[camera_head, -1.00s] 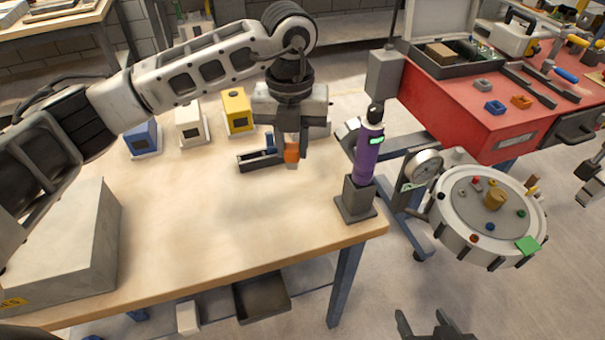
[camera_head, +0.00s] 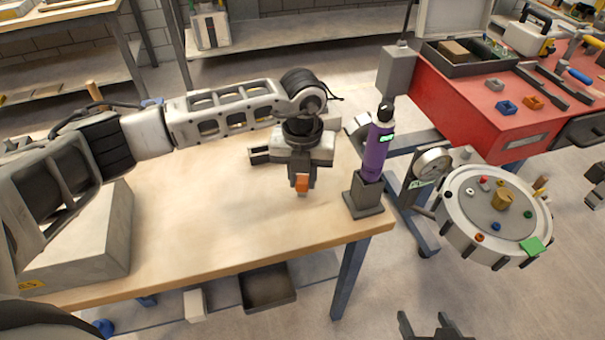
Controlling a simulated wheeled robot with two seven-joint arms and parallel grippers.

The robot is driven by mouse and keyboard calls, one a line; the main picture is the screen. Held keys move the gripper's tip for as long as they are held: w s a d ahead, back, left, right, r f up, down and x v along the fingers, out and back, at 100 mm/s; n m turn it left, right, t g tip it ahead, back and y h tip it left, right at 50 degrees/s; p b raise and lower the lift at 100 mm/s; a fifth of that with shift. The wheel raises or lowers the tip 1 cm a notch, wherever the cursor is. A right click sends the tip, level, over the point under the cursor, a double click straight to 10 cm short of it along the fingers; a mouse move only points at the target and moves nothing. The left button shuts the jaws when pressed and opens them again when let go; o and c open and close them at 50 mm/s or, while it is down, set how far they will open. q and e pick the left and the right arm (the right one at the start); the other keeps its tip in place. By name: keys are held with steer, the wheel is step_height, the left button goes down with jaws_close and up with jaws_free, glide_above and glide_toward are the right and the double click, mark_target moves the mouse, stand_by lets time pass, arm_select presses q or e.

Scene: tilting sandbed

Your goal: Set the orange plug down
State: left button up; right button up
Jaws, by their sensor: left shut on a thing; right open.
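My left gripper (camera_head: 302,178) points down over the wooden table. It is shut on the orange plug (camera_head: 302,184), a small orange block whose lower part shows below the jaws. The plug is close to the table top; I cannot tell whether it touches. My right gripper (camera_head: 424,326) shows at the bottom edge, open and empty, off the table's front right side.
A purple bottle-like tool (camera_head: 376,152) stands in a dark holder (camera_head: 363,196) right of the plug. A dark tray (camera_head: 262,153) sits partly behind my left gripper. A grey box (camera_head: 80,240) is at left. The table's (camera_head: 215,215) middle is clear. A round dial (camera_head: 455,228) stands at right.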

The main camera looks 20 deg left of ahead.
mark_target(302, 178)
arm_select(q)
steer(key=shift+f, duration=0.2)
steer(key=o, duration=1)
steer(key=shift+r, duration=0.2)
step_height(302, 178, up, 12)
steer(key=b, duration=0.1)
